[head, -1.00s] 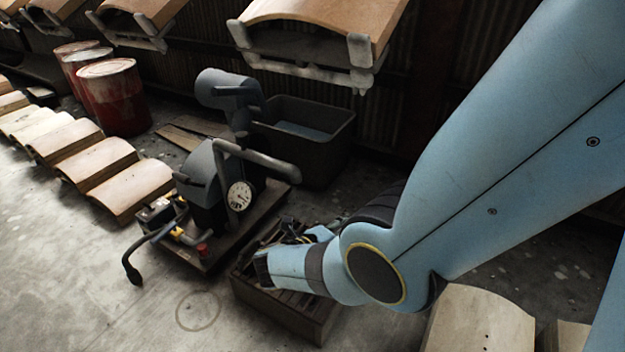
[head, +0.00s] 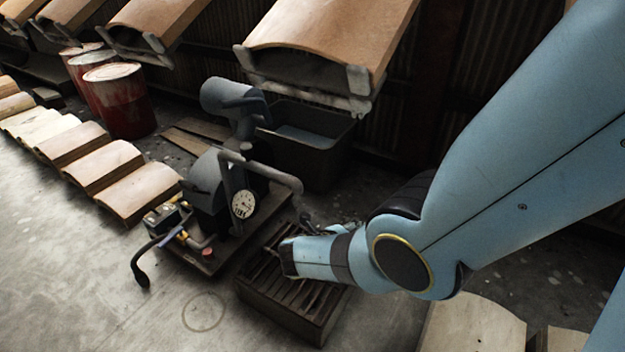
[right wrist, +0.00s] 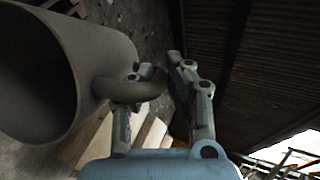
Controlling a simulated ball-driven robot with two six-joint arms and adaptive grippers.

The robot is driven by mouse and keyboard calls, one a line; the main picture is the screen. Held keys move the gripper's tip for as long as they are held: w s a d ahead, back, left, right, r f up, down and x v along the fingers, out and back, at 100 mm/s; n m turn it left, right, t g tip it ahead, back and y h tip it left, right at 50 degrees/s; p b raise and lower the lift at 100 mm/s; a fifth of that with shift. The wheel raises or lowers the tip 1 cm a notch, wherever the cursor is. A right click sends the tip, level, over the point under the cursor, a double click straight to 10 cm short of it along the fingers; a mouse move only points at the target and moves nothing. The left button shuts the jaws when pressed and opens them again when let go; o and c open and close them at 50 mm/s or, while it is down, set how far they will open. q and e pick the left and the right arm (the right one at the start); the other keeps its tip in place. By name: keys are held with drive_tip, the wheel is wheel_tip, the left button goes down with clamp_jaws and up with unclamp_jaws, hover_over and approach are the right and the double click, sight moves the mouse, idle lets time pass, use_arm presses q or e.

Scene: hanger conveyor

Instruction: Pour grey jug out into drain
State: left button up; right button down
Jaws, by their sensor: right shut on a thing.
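The grey jug (right wrist: 98,55) fills the left of the right wrist view. It lies tilted on its side in that picture, with its dark open mouth to the left. My right gripper (right wrist: 160,82) is shut on the jug's curved handle (right wrist: 135,90). In the head view my right wrist hangs over a low dark slatted box (head: 318,322), which looks like the drain. The jug and the right fingers cannot be made out clearly there. Whether anything is in the jug cannot be told. My left gripper is not in view.
A grey pump machine (head: 208,182) with a gauge and a bent pipe stands left of the slatted box. A dark tub (head: 320,155) stands behind it. Red drums (head: 122,105) and curved wooden panels (head: 130,190) are farther left. Hanging panels (head: 330,35) are overhead.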

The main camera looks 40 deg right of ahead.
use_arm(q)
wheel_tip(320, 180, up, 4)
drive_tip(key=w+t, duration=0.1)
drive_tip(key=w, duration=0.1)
use_arm(e)
drive_tip(key=p, duration=0.1)
drive_tip(key=d+y+p, duration=0.1)
drive_tip(key=y+p, duration=0.1)
drive_tip(key=p, duration=0.1)
drive_tip(key=shift+s+d+r+m+t, duration=0.3)
drive_tip(key=shift+d+r+m+t, duration=0.05)
drive_tip(key=shift+d+m+t, duration=0.05)
drive_tip(key=y+p, duration=0.1)
drive_tip(key=d+p, duration=0.1)
drive_tip(key=s+y+p, duration=0.1)
drive_tip(key=shift+d+f+m+t+y, duration=0.25)
drive_tip(key=shift+d+m+t+y, duration=0.05)
drive_tip(key=shift+t, duration=0.1)
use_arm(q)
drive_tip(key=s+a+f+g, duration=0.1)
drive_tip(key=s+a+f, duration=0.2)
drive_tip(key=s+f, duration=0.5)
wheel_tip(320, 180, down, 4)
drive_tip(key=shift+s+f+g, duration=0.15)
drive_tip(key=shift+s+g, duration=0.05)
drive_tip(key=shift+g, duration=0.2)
